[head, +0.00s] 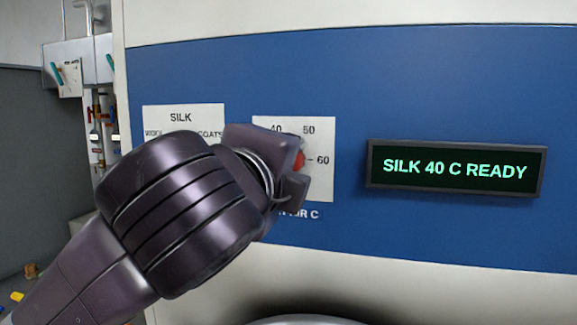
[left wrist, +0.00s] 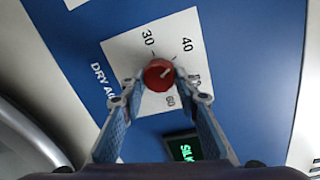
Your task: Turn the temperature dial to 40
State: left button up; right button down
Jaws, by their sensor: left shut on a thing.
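The red temperature dial (left wrist: 157,77) sits on a white scale plate (left wrist: 125,52) marked 30, 40, 50 and 60. A pale pointer line on the dial slants up and right, toward the 40 mark. My left gripper (left wrist: 158,80) is shut on the dial, one finger on each side. In the head view my left gripper (head: 291,168) covers most of the dial, and only a red sliver (head: 299,160) shows. The display (head: 455,168) reads "SILK 40 C READY". My right gripper is in neither view.
The blue panel (head: 440,80) also carries a fabric label (head: 180,118) reading SILK, partly hidden by my left arm. At the far left are wall boxes (head: 75,65) and pipes with red and blue valves. The space before the display is clear.

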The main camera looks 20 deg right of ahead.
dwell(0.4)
pick_arm(q)
jog(key=o, duration=1.2)
jog(key=shift+c, duration=0.2)
jog(key=v, duration=1.2)
jog(key=shift+w+a, duration=0.1)
jog(key=shift+a, duration=0.05)
